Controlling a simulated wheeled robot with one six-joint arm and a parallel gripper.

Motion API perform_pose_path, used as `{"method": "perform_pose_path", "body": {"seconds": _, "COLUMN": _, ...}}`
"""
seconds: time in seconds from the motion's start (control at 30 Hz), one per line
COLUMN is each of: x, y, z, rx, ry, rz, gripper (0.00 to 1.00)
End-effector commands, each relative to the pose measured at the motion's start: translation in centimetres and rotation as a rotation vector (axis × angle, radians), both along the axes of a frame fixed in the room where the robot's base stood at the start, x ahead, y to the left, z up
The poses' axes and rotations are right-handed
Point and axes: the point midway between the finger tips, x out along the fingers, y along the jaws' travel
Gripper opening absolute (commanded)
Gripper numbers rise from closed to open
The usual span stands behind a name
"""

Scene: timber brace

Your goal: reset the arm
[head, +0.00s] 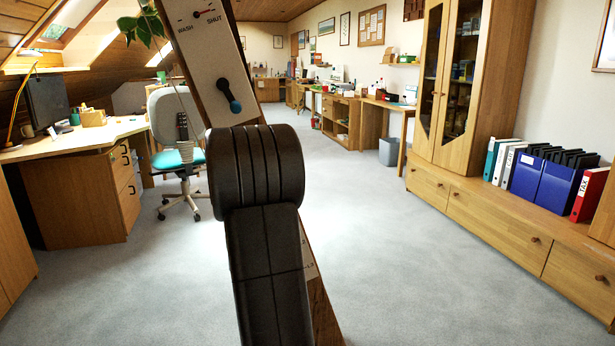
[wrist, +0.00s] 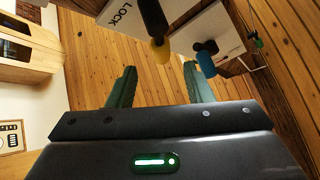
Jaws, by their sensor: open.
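A slanting timber brace (head: 181,56) rises through the middle of the head view. Its pale panel (head: 210,62) has a dial with a red pointer, marked WASH and SHUT, and a dark lever with a blue tip (head: 235,106). In the wrist view, a white panel marked LOCK (wrist: 119,14) carries a dark lever with a yellow tip (wrist: 159,48). The blue-tipped lever also shows there (wrist: 206,62), to its right. My gripper (wrist: 158,72) is open, its two green fingers apart with nothing between them. The levers appear beyond the fingertips, apart from them. My arm hides the brace's middle in the head view.
A desk (head: 70,140) and a swivel chair (head: 180,158) stand at left. A wooden cabinet (head: 470,90) and low drawers with binders (head: 545,178) line the right. Grey carpet (head: 390,240) is open on both sides of the brace.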

Motion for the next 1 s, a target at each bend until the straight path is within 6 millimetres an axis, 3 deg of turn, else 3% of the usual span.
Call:
{"method": "perform_pose_path", "body": {"seconds": 0.47, "x": 6.4, "y": 1.6, "z": 6.5, "rx": -0.004, "ry": -0.004, "rz": -0.002, "gripper": 0.46}}
{"method": "perform_pose_path", "body": {"seconds": 1.0, "x": 5.9, "y": 2.7, "z": 6.4, "rx": -0.203, "ry": -0.058, "rz": 0.0, "gripper": 0.46}}
